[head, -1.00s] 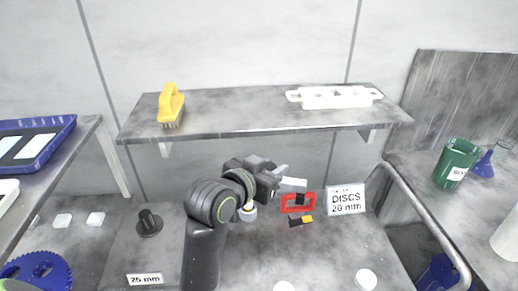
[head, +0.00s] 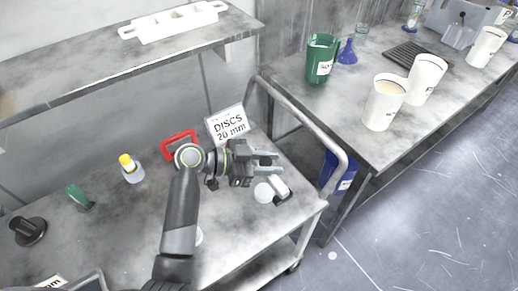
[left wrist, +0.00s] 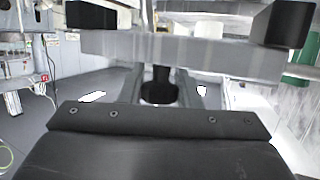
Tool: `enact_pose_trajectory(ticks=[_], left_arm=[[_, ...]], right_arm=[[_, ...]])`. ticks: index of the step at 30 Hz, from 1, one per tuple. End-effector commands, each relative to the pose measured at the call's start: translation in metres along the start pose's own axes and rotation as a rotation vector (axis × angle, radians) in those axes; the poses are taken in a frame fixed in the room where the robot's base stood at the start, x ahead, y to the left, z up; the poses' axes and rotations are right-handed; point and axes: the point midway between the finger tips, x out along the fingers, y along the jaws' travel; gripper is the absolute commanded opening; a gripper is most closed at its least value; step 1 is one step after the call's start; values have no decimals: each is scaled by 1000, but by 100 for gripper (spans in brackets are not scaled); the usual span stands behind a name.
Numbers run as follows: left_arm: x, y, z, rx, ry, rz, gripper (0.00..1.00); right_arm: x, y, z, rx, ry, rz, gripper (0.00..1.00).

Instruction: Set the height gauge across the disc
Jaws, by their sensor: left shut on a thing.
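My left gripper (head: 268,165) is over the right part of the grey bench, shut on a pale grey bar with dark ends (head: 279,188), which looks like the height gauge. In the left wrist view the bar (left wrist: 180,50) lies crosswise ahead of the gripper, with a black block near each end. A white disc (head: 263,193) lies on the bench just below and left of the bar in the head view; I cannot tell whether they touch. A second pale disc (head: 199,238) is partly hidden by my left arm. My right gripper is not in view.
A sign reading DISCS 20 mm (head: 228,124) and a red frame (head: 180,144) stand behind the gripper. A yellow-capped bottle (head: 132,169) and a black knob (head: 28,231) are to the left. A metal rail (head: 305,120) edges the bench's right side.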

Motion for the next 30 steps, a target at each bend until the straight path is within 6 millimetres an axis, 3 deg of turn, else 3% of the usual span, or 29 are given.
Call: enact_pose_trajectory(ticks=[8,25,30], left_arm=[[4,0,12,0,1,2,0],[20,0,66,1,0,1,0],[22,0,74,1,0,1,0]], right_arm=[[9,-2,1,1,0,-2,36],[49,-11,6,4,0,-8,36],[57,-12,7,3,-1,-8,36]])
